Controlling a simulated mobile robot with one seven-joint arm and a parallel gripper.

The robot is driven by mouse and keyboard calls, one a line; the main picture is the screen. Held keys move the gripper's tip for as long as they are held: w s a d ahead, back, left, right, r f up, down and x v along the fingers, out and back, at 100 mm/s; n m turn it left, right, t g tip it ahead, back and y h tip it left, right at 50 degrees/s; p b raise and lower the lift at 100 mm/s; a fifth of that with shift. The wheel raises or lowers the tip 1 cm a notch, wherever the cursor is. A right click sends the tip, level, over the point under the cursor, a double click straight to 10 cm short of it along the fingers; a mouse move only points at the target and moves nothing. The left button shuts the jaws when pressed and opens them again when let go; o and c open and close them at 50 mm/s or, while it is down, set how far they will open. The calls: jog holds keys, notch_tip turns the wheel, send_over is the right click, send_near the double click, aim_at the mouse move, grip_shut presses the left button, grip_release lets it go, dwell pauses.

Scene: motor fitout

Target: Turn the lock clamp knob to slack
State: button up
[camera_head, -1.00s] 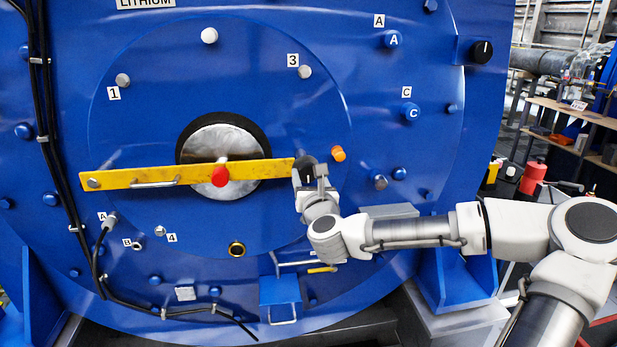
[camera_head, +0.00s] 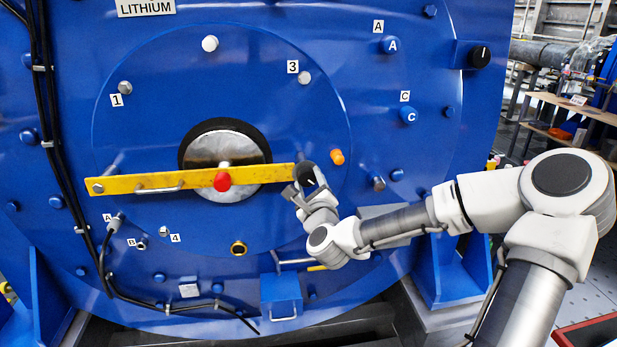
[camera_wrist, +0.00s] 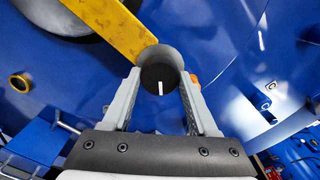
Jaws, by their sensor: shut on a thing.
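A dark round knob (camera_head: 309,175) sits at the right end of the yellow bar (camera_head: 240,178) on the blue machine front. In the wrist view the knob (camera_wrist: 158,74) shows a black face with a short white mark, which points down toward my palm. My gripper (camera_head: 305,187) is at the knob. In the wrist view the two grey fingers of my gripper (camera_wrist: 159,90) stand on either side of the knob and are shut on it. In the head view my gripper hides part of the knob, and its mark cannot be made out there.
A red knob (camera_head: 222,181) sits mid-bar, and a bar handle (camera_head: 158,188) is to its left. An orange knob (camera_head: 337,157) protrudes just right of my gripper. Another black knob (camera_head: 481,56) is at upper right. A blue bracket (camera_head: 281,291) stands below.

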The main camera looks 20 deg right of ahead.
jog(key=n+p, duration=0.1)
jog(key=n, duration=0.5)
jog(key=shift+r+n, duration=0.1)
jog(key=shift+n, duration=0.2)
jog(key=n+b, duration=0.2)
jog(key=n, duration=0.4)
jog(key=n+b, duration=0.3)
jog(key=n, duration=0.1)
jog(key=n+b, duration=0.3)
jog(key=shift+n, duration=0.3)
jog(key=n+b, duration=0.2)
jog(key=n, duration=0.1)
jog(key=shift+r+n+b, duration=0.2)
jog(key=shift+n+b, duration=0.25)
jog(key=shift+n, duration=1.15)
